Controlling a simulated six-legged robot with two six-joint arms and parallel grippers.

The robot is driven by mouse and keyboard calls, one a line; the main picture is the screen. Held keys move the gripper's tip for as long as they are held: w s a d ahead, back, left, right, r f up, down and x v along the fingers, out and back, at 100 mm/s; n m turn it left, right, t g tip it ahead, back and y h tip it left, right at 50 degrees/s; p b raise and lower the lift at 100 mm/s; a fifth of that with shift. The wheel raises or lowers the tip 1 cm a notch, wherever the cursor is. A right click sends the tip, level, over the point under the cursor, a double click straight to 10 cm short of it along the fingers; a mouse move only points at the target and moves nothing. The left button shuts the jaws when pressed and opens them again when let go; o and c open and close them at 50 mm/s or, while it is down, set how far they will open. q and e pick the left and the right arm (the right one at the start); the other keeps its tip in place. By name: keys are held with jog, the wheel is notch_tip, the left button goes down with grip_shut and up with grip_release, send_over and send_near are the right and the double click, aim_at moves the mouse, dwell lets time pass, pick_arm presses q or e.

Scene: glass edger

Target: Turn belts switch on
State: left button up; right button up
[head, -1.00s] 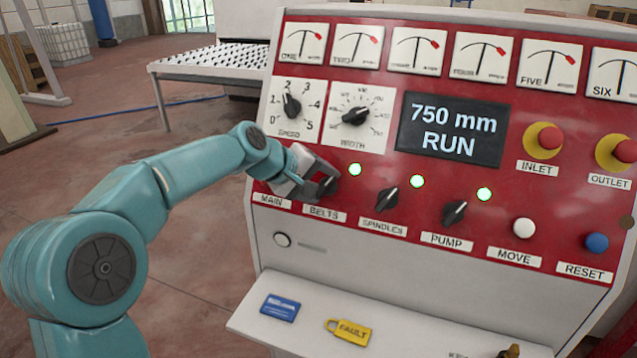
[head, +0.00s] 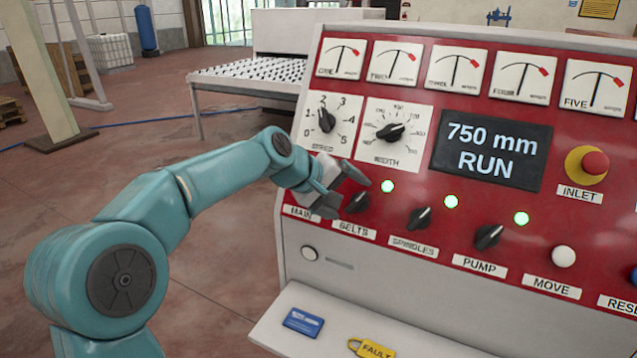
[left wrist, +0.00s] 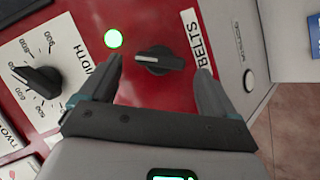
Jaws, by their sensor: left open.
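The belts switch (head: 357,203) is a black rotary knob above the BELTS label (head: 354,230) on the red panel. Its green lamp (head: 387,186) is lit. My left gripper (head: 342,190) is open and empty, just left of the knob in the head view. In the left wrist view, the knob (left wrist: 160,60) shows between and slightly beyond the open fingertips (left wrist: 160,68), with no clear contact. Its handle lies roughly along the line from the lamp (left wrist: 113,39) side to the BELTS label (left wrist: 195,38). My right gripper is not in view.
The spindles switch (head: 420,217) and pump switch (head: 488,236) sit to the right, with green lamps lit. The width dial (head: 390,132) is just above. The display (head: 491,150) reads 750 mm RUN. A ledge (head: 285,330) with a blue card and yellow FAULT tag lies below.

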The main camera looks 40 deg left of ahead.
pick_arm(q)
jog(key=b+v, duration=0.2)
jog(key=v, duration=1.2)
jog(key=shift+s, duration=0.2)
jog(key=shift+d, duration=0.1)
